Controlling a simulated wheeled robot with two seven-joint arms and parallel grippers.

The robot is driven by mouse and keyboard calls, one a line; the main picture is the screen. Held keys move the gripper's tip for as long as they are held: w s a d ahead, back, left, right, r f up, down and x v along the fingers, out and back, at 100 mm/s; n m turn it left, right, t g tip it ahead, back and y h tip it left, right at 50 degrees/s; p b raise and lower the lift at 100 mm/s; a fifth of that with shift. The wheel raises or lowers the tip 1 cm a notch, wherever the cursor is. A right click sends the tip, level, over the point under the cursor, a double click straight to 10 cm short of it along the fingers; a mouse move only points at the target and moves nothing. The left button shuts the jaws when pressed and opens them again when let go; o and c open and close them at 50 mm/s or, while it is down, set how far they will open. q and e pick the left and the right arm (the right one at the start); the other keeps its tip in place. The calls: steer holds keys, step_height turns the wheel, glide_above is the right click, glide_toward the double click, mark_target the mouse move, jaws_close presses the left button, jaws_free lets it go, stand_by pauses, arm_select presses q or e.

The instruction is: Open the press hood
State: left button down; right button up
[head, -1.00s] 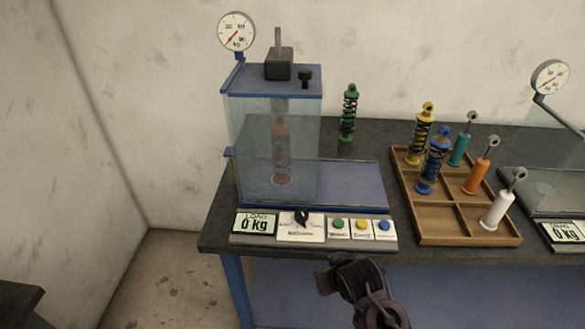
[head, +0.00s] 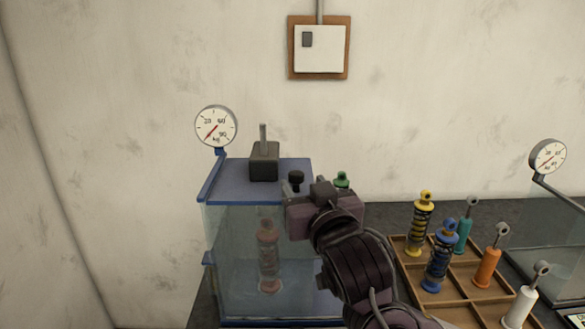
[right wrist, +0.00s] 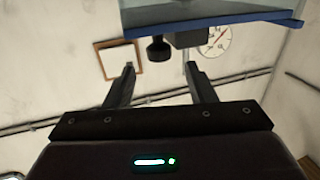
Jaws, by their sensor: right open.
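The press (head: 255,182) stands at the left end of the bench in the head view, with a blue top plate and clear walls. The clear hood (head: 228,255) is around a red shock absorber (head: 269,258), and looks shut. A black knob (head: 296,181) stands on the top plate. My right gripper (head: 312,203) is up in front of the press's right side, near the knob. In the right wrist view its two fingers (right wrist: 162,80) are open and empty, with the knob (right wrist: 158,50) apart from them, just beyond the tips. My left gripper is not in view.
A wooden tray (head: 468,318) with several coloured shock absorbers stands to the right. Two dial gauges (head: 216,126) (head: 548,156) rise over the bench. The space above the press is clear.

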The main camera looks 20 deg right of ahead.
mark_target(297, 174)
steer(key=w+p, duration=0.3)
steer(key=w, duration=0.2)
steer(key=shift+w+d+r, duration=0.1)
steer(key=shift+w+d, duration=0.05)
steer(key=shift+w, duration=0.55)
steer(key=shift+f, duration=0.2)
jaws_close()
